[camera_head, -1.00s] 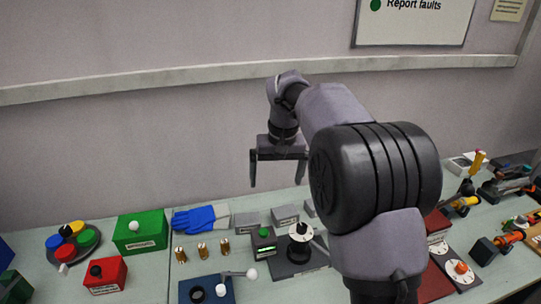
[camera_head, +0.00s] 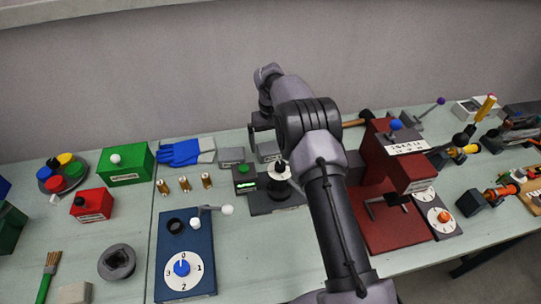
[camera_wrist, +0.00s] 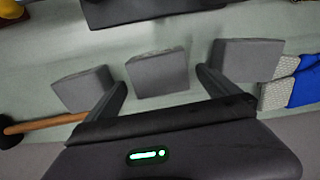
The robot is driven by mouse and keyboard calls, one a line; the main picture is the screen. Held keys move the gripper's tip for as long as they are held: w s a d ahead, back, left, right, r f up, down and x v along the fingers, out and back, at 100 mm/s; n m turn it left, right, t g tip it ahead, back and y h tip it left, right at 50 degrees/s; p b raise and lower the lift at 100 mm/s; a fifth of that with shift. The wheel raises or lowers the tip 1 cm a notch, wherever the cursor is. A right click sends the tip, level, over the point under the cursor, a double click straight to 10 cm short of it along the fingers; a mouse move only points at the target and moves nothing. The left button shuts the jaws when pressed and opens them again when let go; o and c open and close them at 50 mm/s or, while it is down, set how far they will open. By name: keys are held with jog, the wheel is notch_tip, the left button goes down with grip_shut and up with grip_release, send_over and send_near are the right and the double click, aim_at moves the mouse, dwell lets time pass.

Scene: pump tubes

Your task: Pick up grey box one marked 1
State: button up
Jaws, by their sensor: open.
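Three small grey boxes stand in a row by the wall. In the wrist view they are the left box (camera_wrist: 83,88), the middle box (camera_wrist: 157,72) and the right box (camera_wrist: 247,60), beside the blue gloves. The head view shows the right one as a box (camera_head: 231,156) next to the gloves and the middle one as a box (camera_head: 268,151) near my gripper. No number is readable, so I cannot tell which is marked 1. My gripper (camera_wrist: 161,80) is open and empty, its fingertips framing the middle box. In the head view my arm partly hides the gripper.
Blue gloves (camera_head: 187,152) lie left of the boxes. A hammer (camera_head: 366,117) lies to the right. A red press-like fixture (camera_head: 385,170) stands right of my arm.

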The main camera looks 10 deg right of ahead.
aim_at(271, 147)
notch_tip(271, 147, down, 4)
jog(key=shift+s+r+b, duration=0.15)
jog(key=shift+r+b, duration=0.05)
jog(key=shift+b, duration=0.25)
jog(key=shift+r, duration=0.1)
jog(key=shift+c, duration=0.2)
jog(key=c, duration=1.4)
